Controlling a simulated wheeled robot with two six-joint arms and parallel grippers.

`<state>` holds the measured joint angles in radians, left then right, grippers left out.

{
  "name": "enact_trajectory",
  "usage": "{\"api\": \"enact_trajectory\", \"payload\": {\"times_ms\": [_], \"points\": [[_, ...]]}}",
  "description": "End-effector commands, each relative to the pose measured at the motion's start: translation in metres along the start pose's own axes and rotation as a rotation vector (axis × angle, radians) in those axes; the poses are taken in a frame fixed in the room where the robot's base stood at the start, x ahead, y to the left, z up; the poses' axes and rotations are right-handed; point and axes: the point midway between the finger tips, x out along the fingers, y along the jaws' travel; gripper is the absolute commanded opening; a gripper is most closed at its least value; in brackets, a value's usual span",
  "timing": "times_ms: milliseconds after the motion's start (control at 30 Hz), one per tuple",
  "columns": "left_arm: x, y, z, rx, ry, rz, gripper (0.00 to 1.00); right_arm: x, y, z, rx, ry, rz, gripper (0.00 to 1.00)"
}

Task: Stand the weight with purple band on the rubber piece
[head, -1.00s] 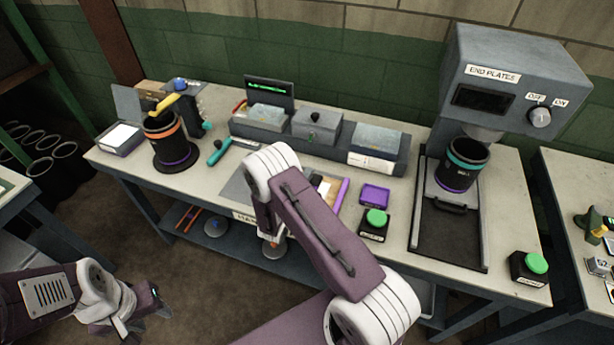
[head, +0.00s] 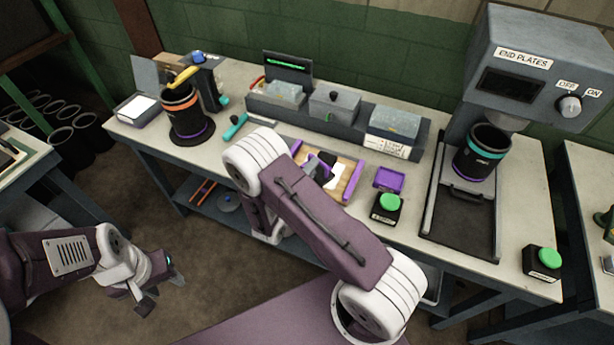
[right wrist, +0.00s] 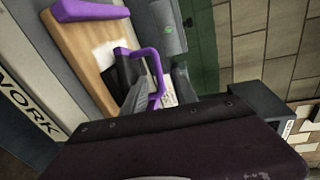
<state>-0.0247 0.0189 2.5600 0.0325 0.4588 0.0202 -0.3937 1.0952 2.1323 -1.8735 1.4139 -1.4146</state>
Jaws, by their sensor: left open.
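A wooden board (head: 348,176) with purple end rails lies on the bench, with a white patch and a dark piece on it. It also shows in the right wrist view (right wrist: 80,42). I cannot tell whether the dark piece is the rubber piece. Grey block weights (head: 335,101) stand in the back rack; I cannot make out a purple band on any. My right gripper's grey fingers (right wrist: 158,88) are over the board, beside a bent purple shape (right wrist: 150,58); whether they hold anything is unclear. My left gripper (head: 163,290) is open and empty, low in front of the bench.
A black sleeve with orange and purple bands (head: 187,118) stands on a round base at left. Another sleeve (head: 482,152) sits in the END PLATES machine (head: 530,58). A purple tray (head: 389,178) and green button (head: 390,202) are right of the board. My right arm hides the bench front.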

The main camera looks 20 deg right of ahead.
Motion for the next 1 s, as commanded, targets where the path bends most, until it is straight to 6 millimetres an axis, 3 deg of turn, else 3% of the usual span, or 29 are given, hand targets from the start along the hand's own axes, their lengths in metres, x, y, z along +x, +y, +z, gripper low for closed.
{"api": "enact_trajectory", "payload": {"times_ms": [200,367,467,567,633,700,767,800,867,900,1000], "points": [[0.003,0.0,0.0,0.0,0.0,0.0,0.43,-0.032,0.0,0.0,0.0,-0.001,0.0,0.34],[0.003,0.0,0.0,0.0,0.0,0.0,0.43,-0.038,0.0,-0.001,0.001,0.002,0.0,0.34],[0.002,0.0,0.0,0.0,0.0,0.0,0.43,-0.035,-0.008,-0.018,0.094,0.085,0.015,0.34],[0.002,0.0,0.0,0.0,0.0,0.0,0.43,-0.04,-0.025,-0.085,0.474,0.402,0.05,0.34],[0.002,0.0,0.0,0.0,0.0,0.0,0.43,-0.068,-0.024,-0.139,0.904,0.737,0.041,0.34],[0.003,0.0,0.0,0.0,0.0,0.0,0.43,-0.11,-0.011,-0.168,1.376,1.087,-0.029,0.34],[0.003,0.0,0.0,0.0,0.0,0.0,0.43,-0.145,-0.001,-0.168,1.763,1.37,-0.135,0.34],[0.003,0.0,0.0,0.0,0.0,0.0,0.43,-0.162,0.004,-0.159,1.999,1.543,-0.222,0.34],[0.003,0.0,0.0,0.0,0.0,0.0,0.43,-0.179,0.004,-0.139,2.298,1.773,-0.367,0.34],[0.003,0.0,0.0,0.0,0.0,0.0,0.43,-0.185,0.002,-0.125,-2.455,-1.901,0.463,0.34],[0.003,0.0,0.0,0.0,0.0,0.0,0.43,-0.188,-0.008,-0.099,-2.133,-1.675,0.521,0.34]]}}
